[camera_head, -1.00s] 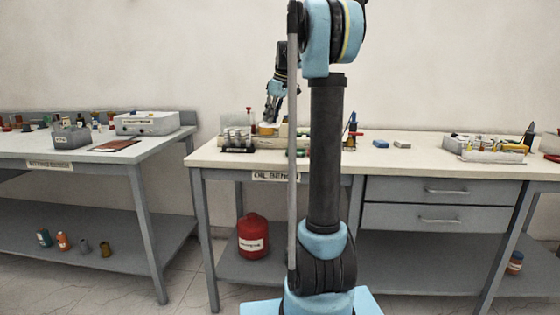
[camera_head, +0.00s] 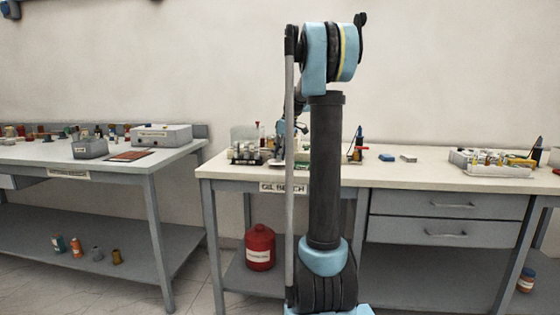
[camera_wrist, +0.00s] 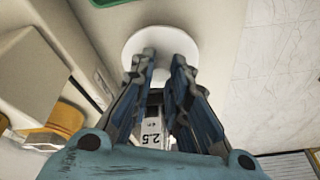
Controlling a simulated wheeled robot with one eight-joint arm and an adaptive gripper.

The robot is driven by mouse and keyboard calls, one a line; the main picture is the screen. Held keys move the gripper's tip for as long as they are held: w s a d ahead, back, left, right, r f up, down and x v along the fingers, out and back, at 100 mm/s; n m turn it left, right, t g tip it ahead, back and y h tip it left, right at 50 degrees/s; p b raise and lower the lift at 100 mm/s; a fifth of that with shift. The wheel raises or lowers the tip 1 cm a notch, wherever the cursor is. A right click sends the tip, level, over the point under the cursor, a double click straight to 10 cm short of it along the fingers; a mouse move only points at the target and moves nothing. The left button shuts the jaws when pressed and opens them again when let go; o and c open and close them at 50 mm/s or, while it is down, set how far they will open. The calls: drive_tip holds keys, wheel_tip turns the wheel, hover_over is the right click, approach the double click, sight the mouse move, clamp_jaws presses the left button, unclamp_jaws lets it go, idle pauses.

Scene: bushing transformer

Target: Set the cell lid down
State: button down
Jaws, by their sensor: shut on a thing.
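A round white disc, which looks like the cell lid (camera_wrist: 135,45), is at my fingertips in the wrist view. My gripper (camera_wrist: 162,72) is shut on its small middle part, and the disc spreads out beyond the fingers. A pale block marked "2.5" (camera_wrist: 152,138) shows between the fingers. In the head view my gripper (camera_head: 279,150) is low over the left part of the oil bench (camera_head: 420,178), partly behind my own arm. The lid cannot be made out there. Whether it touches anything beneath is not clear.
A rack of small vessels (camera_head: 245,153) stands left of my gripper. A yellow-amber object (camera_wrist: 65,117) lies left in the wrist view; floor (camera_wrist: 270,70) shows at the right.

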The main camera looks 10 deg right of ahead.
wheel_tip(320, 180, down, 2)
drive_tip(key=shift+f, duration=0.1)
drive_tip(key=c, duration=1.5)
unclamp_jaws()
drive_tip(key=shift+c, duration=0.2)
